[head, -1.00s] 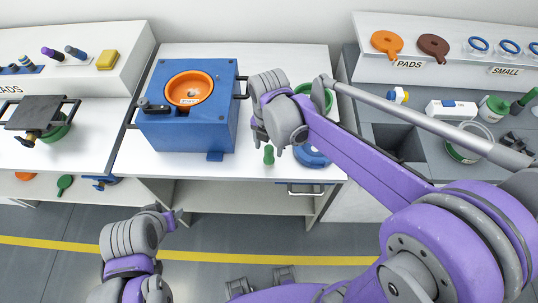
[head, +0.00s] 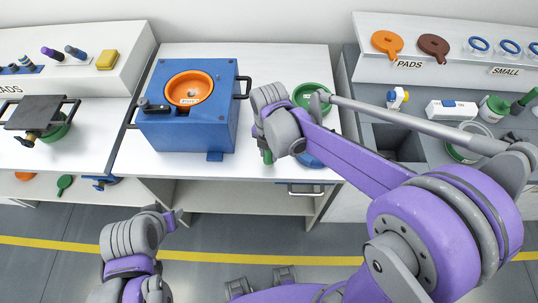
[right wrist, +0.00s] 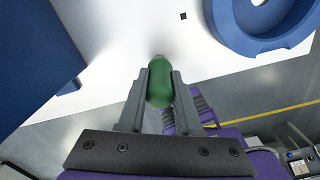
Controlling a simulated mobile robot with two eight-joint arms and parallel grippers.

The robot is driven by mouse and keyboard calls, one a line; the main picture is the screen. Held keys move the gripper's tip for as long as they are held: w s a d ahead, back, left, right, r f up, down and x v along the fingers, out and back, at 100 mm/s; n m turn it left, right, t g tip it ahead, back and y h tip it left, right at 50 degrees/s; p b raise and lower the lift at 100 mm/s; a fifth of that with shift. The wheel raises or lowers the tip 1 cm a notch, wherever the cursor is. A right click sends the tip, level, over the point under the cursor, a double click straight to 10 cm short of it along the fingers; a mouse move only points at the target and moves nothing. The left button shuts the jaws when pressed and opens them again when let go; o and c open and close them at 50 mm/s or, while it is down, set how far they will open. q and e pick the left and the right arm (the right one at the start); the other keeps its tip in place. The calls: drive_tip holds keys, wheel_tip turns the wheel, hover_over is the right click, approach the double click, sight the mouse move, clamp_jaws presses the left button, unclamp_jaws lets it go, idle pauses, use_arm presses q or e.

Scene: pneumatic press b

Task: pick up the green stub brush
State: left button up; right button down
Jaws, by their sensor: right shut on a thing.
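The green stub brush (head: 267,157) is near the front edge of the middle white table, mostly hidden by my gripper in the head view. In the right wrist view the brush (right wrist: 160,84) sits between the two grey fingers, its rounded green body touching both. My right gripper (right wrist: 160,75) is shut on it. Whether the brush still rests on the table is hard to tell. My left gripper (head: 174,217) is low at the left, in front of the table and away from the brush; its fingers are too small to read.
A blue press box (head: 188,128) with an orange bowl (head: 190,89) stands left of the brush. A blue ring-shaped dish (right wrist: 262,43) is close on the right, with a green bowl (head: 313,96) behind.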

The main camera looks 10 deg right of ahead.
wheel_tip(320, 180, up, 10)
drive_tip(key=shift+r+p, duration=0.1)
drive_tip(key=shift+p, duration=0.25)
idle(0.4)
drive_tip(key=c, duration=1.2)
unclamp_jaws()
drive_tip(key=shift+c, duration=0.2)
clamp_jaws()
